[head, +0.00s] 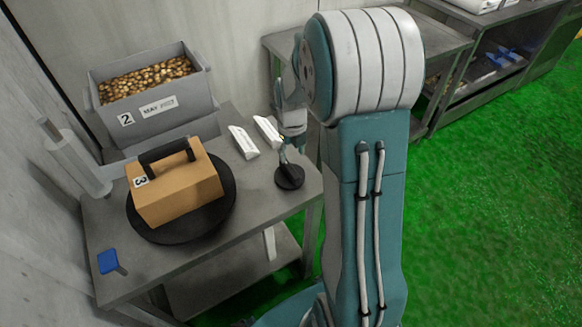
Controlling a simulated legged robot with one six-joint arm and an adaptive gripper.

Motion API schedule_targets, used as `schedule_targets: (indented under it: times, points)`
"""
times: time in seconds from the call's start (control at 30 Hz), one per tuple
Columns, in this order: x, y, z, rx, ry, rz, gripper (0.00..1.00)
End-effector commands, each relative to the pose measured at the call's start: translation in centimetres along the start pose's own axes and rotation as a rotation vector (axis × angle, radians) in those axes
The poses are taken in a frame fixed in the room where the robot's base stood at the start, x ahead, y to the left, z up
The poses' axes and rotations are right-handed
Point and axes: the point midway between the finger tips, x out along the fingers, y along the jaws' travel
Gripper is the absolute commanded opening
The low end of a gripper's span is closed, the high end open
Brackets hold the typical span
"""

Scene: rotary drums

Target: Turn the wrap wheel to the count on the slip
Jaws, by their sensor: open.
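A round black wheel (172,231) lies flat on the near metal table, and a brown box (195,196) with a black handle and a white label reading 3 sits on it. Two white pieces (243,142) lie right of the box, and I cannot read any writing on them or tell if one is the slip. My gripper (291,157) is open at the table's right side, partly hidden by my arm. Just below it is a small black disc (289,177) with an upright part, and I cannot tell if they touch.
A grey bin (155,121) full of brown pieces, labelled 2 and MAY 2023, stands at the table's back. A white roll (76,157) stands upright at the left edge by the wall. A blue item (109,262) lies at the front left corner. Green floor is clear at right.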

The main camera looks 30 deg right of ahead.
Motion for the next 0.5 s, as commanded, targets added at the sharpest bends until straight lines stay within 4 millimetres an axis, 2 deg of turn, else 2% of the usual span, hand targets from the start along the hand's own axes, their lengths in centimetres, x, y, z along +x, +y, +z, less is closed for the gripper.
schedule_targets:
  times: [0.1, 0.23, 0.37, 0.5]
  points:
    - [2.3, 0.3, -0.1, -0.003, 0.004, -0.001, 0.66]
    - [4.4, 0.4, -0.1, -0.003, 0.003, -0.003, 0.66]
    - [5.7, 0.3, 0.0, -0.003, 0.001, -0.002, 0.66]
    - [6.1, 0.2, 0.0, -0.003, -0.001, -0.002, 0.66]
